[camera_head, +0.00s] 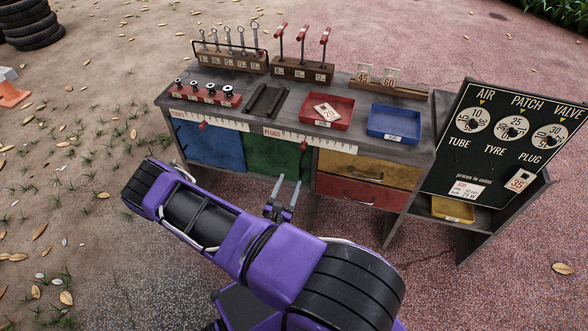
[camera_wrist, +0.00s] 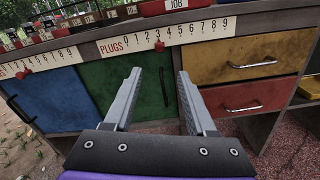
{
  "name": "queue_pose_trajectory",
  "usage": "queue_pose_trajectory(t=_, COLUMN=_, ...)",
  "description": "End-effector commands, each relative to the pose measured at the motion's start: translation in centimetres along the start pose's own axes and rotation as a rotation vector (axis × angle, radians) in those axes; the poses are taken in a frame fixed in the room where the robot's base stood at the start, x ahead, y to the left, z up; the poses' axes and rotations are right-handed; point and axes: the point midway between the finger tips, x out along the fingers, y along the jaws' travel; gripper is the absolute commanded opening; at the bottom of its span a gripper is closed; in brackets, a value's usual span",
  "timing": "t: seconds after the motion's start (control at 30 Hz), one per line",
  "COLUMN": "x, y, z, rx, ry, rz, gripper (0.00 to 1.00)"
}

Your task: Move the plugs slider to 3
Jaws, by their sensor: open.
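The plugs scale (camera_wrist: 180,35) is a cream strip marked 0 to 9 on the bench's front edge; it also shows in the head view (camera_head: 330,142). Its red slider (camera_wrist: 159,46) hangs at the lower edge of the strip, under about the 3. The slider also shows as a small red mark in the head view (camera_head: 304,146). My gripper (camera_wrist: 159,74) is open and empty, its fingers pointing at the bench front. The slider appears beyond and between the fingertip directions, apart from both fingers. In the head view my gripper (camera_head: 288,181) is in front of the green door.
A second scale with a red slider (camera_wrist: 25,71) is to the left. Below are blue (camera_wrist: 50,100) and green (camera_wrist: 105,80) doors and yellow (camera_wrist: 250,58) and red (camera_wrist: 250,98) drawers with protruding handles. Red (camera_head: 327,122) and blue (camera_head: 394,135) trays sit on top.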

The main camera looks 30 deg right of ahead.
Motion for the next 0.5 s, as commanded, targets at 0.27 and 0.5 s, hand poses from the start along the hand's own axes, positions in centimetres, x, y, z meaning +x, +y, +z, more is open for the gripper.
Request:
queue_pose_trajectory(t=0.27, x=-2.5, y=0.0, z=0.0, rx=0.000, ry=0.001, rz=0.000, gripper=0.56)
queue_pose_trajectory(t=0.5, x=-2.6, y=0.0, z=0.0, rx=0.000, ry=0.000, rz=0.000, gripper=0.56)
